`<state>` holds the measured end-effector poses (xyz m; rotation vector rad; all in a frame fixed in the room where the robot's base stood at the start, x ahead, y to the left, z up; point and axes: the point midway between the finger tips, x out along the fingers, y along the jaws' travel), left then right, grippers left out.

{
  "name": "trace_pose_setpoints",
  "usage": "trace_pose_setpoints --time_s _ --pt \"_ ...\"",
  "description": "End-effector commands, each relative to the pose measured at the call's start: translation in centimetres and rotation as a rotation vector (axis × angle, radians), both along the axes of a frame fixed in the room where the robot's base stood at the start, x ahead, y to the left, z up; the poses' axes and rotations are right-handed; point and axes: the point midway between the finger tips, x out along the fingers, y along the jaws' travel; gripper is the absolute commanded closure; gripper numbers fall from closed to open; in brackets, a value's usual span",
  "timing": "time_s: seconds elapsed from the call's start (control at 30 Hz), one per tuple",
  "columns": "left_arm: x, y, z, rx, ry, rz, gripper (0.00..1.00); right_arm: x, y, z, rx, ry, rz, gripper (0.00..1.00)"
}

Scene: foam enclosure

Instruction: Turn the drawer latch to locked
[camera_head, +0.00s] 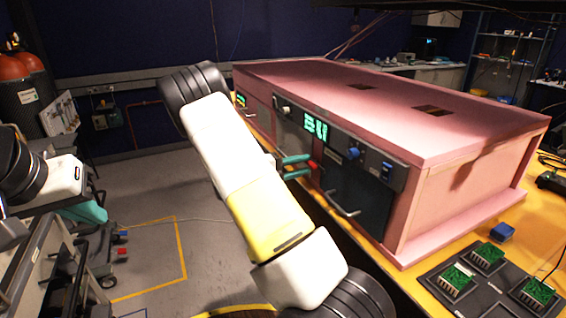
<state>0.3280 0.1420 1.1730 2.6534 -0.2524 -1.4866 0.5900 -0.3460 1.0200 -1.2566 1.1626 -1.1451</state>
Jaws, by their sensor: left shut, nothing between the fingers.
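A pink foam enclosure (470,150) stands on the table, its dark front panel facing left. A dark drawer front (362,196) with a silver bar handle (343,205) is low on that panel. A small red part (314,167), possibly the latch, shows above and left of the handle; its setting cannot be read. My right gripper (308,166) has teal fingers with a gap between them, right at the red part. Whether they touch or grip it is unclear. My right arm hides the panel's lower left. My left gripper (100,214) is shut and empty, far from the enclosure.
A blue knob (353,153), green displays (315,126) and a pale knob (286,109) sit on the front panel. A black tray (480,285) with green boards and a blue block (502,232) lie on the yellow table. Grey floor (150,205) is open at left.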

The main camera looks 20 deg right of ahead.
Motion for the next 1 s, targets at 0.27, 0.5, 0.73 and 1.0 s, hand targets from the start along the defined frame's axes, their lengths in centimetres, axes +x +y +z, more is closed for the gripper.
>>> trace_pose_setpoints --time_s 0.27,0.5,0.73,1.0 --pt "0.0 0.0 0.0 0.000 0.000 0.000 1.00 -0.3 4.7 -0.1 0.001 0.000 0.005 0.67" --pt "0.0 0.0 0.0 0.000 0.000 0.000 1.00 -0.5 7.1 0.0 0.000 0.001 0.003 0.67" --pt "0.0 0.0 0.0 0.000 0.000 0.000 1.00 -0.5 7.4 -0.1 0.001 0.001 0.003 0.67" --pt "0.0 0.0 0.0 0.000 0.000 0.000 1.00 -2.2 6.4 0.4 0.102 -0.113 -0.062 0.67"
